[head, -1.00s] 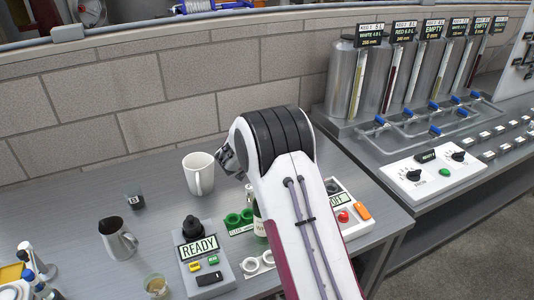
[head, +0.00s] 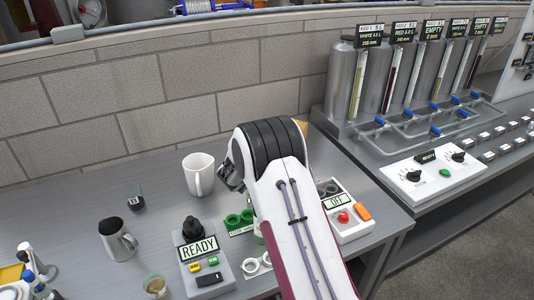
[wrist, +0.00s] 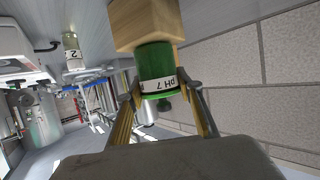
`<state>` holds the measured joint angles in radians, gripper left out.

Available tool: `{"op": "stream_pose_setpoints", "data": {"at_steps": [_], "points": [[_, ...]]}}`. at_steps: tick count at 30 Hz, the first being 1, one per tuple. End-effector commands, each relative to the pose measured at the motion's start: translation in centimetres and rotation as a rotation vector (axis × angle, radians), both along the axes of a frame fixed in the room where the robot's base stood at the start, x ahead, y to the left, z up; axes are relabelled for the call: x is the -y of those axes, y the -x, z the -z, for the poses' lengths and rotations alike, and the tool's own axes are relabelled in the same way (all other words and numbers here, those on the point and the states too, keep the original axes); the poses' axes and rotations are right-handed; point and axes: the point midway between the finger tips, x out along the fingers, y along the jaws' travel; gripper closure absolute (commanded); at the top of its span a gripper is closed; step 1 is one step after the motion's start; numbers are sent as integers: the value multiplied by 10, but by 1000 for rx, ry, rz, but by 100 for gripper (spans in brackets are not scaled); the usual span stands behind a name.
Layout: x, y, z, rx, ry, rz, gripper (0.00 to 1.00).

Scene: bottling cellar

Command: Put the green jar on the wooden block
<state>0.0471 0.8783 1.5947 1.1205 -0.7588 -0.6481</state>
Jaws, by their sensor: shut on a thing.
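The green jar (wrist: 155,62), with a white band lettered "pH 7", is between the two fingers of my gripper (wrist: 165,98) in the wrist view. My gripper is shut on it. The wooden block (wrist: 146,22) is at the top of the wrist view, and the jar's end meets or nearly meets its face. I cannot tell whether they touch. In the head view my arm hides the jar and my fingertips. A tan patch beside my arm there may be the block, but I cannot tell.
In the head view, a white mug (head: 198,174) stands left of my arm. A metal jug (head: 117,240) and a READY device (head: 203,262) stand nearer. A control box with a red button (head: 343,217) is on the right. The bench's back left is clear.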

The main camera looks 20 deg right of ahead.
Motion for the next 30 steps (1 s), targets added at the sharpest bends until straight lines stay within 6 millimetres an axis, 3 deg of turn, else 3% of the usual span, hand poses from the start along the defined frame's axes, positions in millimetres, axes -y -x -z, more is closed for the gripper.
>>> {"op": "stream_pose_setpoints", "data": {"at_steps": [13,14,15,30], "points": [[0,0,2,1,1,0,100],[0,0,3,1,1,0,56],[0,0,2,1,1,0,47],[0,0,-1,2,0,-1,47]]}}
